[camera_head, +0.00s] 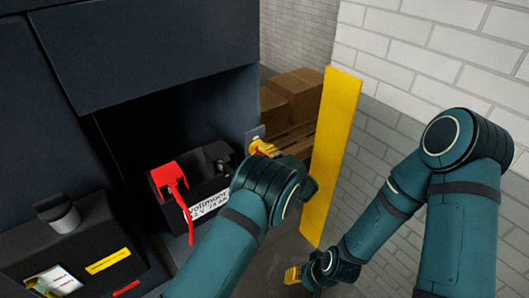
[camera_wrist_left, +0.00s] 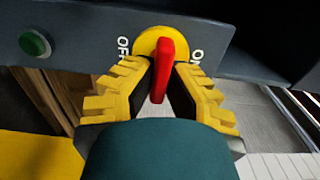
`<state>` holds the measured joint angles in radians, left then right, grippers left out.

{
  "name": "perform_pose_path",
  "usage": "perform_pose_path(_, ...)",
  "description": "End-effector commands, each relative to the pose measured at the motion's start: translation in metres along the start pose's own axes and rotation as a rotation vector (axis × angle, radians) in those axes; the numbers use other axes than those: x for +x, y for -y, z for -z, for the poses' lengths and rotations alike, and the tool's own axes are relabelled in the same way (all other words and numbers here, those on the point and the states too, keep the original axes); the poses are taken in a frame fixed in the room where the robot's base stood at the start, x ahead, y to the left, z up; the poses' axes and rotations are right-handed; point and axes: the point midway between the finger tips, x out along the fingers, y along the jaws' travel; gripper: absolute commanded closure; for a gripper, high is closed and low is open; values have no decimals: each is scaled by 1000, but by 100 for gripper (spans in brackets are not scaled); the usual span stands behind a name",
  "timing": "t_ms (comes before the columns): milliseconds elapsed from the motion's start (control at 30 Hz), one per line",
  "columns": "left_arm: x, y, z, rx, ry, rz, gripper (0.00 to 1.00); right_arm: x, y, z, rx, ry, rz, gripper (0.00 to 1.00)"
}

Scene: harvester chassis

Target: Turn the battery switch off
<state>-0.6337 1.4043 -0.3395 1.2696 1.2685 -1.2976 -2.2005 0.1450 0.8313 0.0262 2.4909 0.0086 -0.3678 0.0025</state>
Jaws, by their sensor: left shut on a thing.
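The battery switch has a red handle (camera_wrist_left: 164,70) on a round yellow base (camera_wrist_left: 148,42). The base sits on a dark panel (camera_wrist_left: 82,28), with OFF printed on its left and ON, partly hidden, on its right. The handle stands roughly upright in the left wrist view, between the two labels. My left gripper (camera_wrist_left: 164,74) is shut on the handle, one yellow finger on each side. In the head view my left gripper (camera_head: 263,148) is at the compartment's right edge, and its wrist hides most of the switch. My right gripper (camera_head: 292,275) hangs low, away from the switch; its fingers are too small to read.
A green button (camera_wrist_left: 35,43) is left of the switch. A battery (camera_head: 205,190) with a red terminal cover and cable (camera_head: 170,178) sits in the open compartment. A yellow upright panel (camera_head: 332,150) stands close right of my left wrist. Boxes (camera_head: 292,95) are behind.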

Motion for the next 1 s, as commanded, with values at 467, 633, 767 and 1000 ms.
perform_pose_path(467,5,7,0,-3,3,13,56,0,0,0,0,0,0,53)
perform_pose_path(633,3,4,0,-1,2,8,56,0,0,0,0,0,0,53)
perform_pose_path(767,1,3,0,0,1,5,56,0,0,0,0,0,0,53)
perform_pose_path(1000,-28,2,1,2,-2,3,56,0,0,0,0,0,0,53)
